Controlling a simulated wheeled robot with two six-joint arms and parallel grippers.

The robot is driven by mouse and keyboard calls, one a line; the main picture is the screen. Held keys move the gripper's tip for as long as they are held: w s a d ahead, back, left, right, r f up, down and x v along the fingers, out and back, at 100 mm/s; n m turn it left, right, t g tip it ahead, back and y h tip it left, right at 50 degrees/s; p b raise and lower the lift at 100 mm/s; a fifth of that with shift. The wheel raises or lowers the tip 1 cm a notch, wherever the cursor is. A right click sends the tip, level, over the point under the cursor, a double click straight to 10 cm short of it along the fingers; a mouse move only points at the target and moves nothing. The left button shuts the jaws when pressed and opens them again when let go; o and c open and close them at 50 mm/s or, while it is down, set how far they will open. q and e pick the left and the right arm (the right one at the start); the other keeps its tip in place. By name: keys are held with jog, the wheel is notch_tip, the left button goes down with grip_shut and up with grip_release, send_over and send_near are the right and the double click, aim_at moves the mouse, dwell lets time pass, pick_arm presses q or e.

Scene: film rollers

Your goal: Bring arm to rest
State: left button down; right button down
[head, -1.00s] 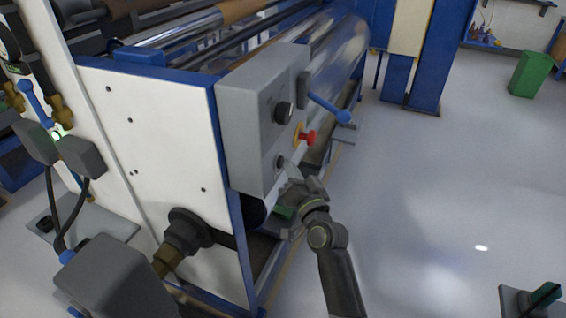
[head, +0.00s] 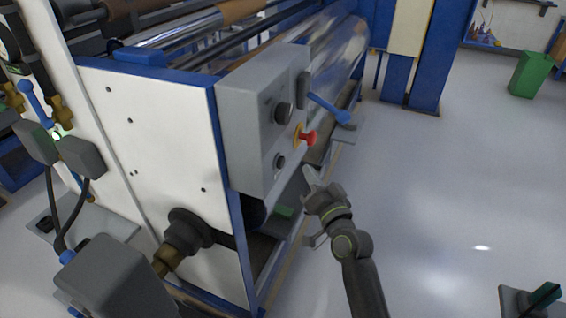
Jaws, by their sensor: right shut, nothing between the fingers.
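My right arm comes up from the bottom of the head view. Its gripper (head: 311,178) is just right of the grey control box (head: 250,125), near the lower black knob (head: 279,161) and apart from it in the picture. The gripper is shut and empty. The box also carries an upper black knob (head: 284,113), a red button (head: 308,138) on a yellow base and a blue-handled lever (head: 330,108). My left gripper is not in view.
The white and blue roller machine (head: 155,140) fills the left and middle. A grey motor box (head: 115,280) stands at lower left. A green bin (head: 529,74) is at far right.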

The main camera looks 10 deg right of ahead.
jog(key=shift+s+d, duration=0.4)
jog(key=shift+d, duration=0.2)
jog(key=shift+f, duration=0.1)
jog(key=s+d+f+g+h, duration=0.1)
jog(key=s+d+f+g, duration=0.15)
jog(key=f, duration=0.85)
jog(key=s+d+f+g+h, duration=0.1)
jog(key=f+g, duration=0.2)
jog(key=f, duration=0.9)
jog(key=s+d+f+n+g+h, duration=0.1)
jog(key=s+f+g, duration=0.1)
jog(key=s+f, duration=0.45)
jog(key=s+d+f+n+g, duration=0.15)
jog(key=s+f, duration=0.25)
jog(key=f, duration=0.5)
jog(key=s+d+f+g, duration=0.2)
jog(key=s+f, duration=0.4)
jog(key=s, duration=0.6)
jog(key=s+d+f+n+g+h, duration=0.1)
jog(key=s+f+g, duration=0.3)
jog(key=s, duration=0.8)
jog(key=s+d+f+n+g, duration=0.1)
jog(key=s+d+f+g, duration=0.2)
jog(key=s+f, duration=0.6)
jog(key=s, duration=0.3)
jog(key=shift+h, duration=0.4)
